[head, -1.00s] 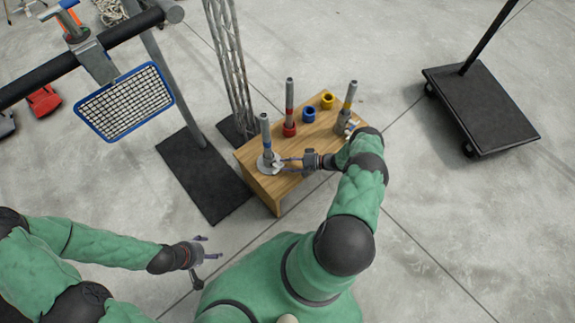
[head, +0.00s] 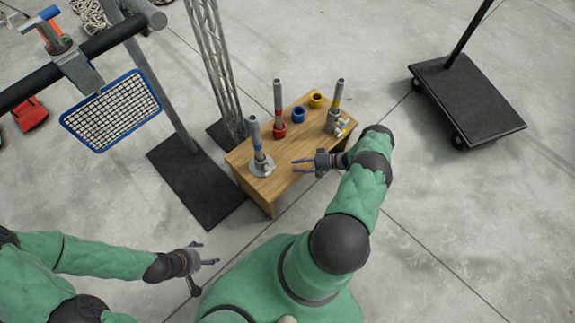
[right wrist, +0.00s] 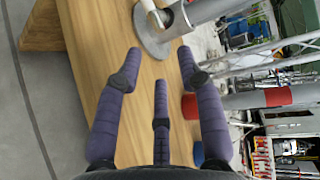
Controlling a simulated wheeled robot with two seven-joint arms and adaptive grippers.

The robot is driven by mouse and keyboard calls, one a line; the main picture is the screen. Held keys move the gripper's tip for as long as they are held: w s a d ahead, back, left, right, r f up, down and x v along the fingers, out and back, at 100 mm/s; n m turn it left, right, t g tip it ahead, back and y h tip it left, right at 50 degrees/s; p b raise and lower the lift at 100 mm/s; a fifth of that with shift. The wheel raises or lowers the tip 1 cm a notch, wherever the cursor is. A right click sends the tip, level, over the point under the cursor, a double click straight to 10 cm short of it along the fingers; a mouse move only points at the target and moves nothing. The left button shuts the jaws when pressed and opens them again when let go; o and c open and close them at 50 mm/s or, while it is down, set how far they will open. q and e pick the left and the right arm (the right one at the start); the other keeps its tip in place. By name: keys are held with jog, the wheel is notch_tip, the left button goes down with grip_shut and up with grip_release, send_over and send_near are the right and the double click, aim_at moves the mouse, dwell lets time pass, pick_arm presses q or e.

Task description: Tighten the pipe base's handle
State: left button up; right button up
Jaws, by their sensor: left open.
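The pipe base (head: 262,170) is a round grey plate on the front-left part of the wooden table, with a grey, blue-banded pipe (head: 254,132) upright in it. In the right wrist view, the base plate (right wrist: 150,42) lies ahead at the top, and a pale piece that looks like its handle (right wrist: 151,8) is cut by the top edge. My right gripper (head: 296,166) is just right of the base, apart from it. It also shows in the right wrist view (right wrist: 155,75), with its fingers spread and empty. My left gripper (head: 208,254) is open and empty, away from the table.
The wooden table (head: 282,184) also bears a red-based pipe (head: 278,105), a yellow-banded pipe (head: 335,110), a blue ring (head: 299,115) and a yellow ring (head: 316,100). A lattice post (head: 213,65) and a blue-framed mesh (head: 110,110) stand left. A black cart (head: 468,98) is at right.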

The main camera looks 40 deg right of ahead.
jog(key=shift+v, duration=1.6)
